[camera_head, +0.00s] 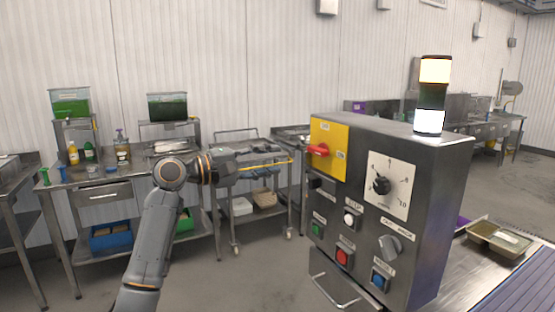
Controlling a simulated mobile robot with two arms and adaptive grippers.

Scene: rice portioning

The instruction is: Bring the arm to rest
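My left arm (153,235) rises from the bottom left, bends at a grey joint, and points its forearm end to the right. My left gripper (274,160) is at the end of it, in mid-air in front of a steel cart. Its dark fingers look spread apart, one above the other, with nothing visible held between them. The cart's dark items and a yellow strip behind them partly blend with the fingers. My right gripper is not in view.
A grey control box (435,215) with a yellow switch plate, knobs and a lit signal tower (432,95) stands at right. A conveyor with a tray (499,238) lies behind it. The steel cart (233,195) and workbench (100,184) stand behind the arm.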

